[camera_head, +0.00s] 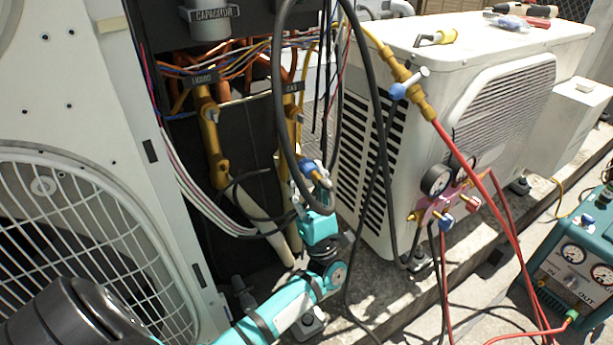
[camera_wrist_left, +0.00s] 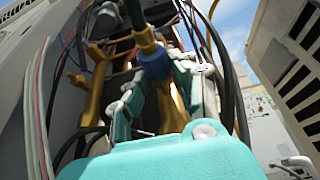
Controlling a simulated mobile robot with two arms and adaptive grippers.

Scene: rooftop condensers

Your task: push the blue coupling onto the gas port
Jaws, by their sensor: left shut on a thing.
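My left gripper (camera_head: 308,180) is low at the mouth of the open service bay, and its jaws are shut on the blue coupling (camera_head: 312,167). In the left wrist view the blue coupling (camera_wrist_left: 155,66) sits between the fingers, with a black hose running up from it. The gas valve (camera_head: 291,120), brass with a dark tag, stands just behind and above the gripper. Brass also shows behind the coupling in the left wrist view (camera_wrist_left: 172,108). The gas port itself is hidden by the gripper, and I cannot tell whether the coupling touches it. My right gripper is out of view.
The brass liquid valve (camera_head: 212,140) stands left of the gas valve. The black hose (camera_head: 279,100) loops above the gripper. A white condenser (camera_head: 365,170) stands close on the right, with a gauge manifold (camera_head: 440,205) beside it. A fan grille (camera_head: 90,220) is at left.

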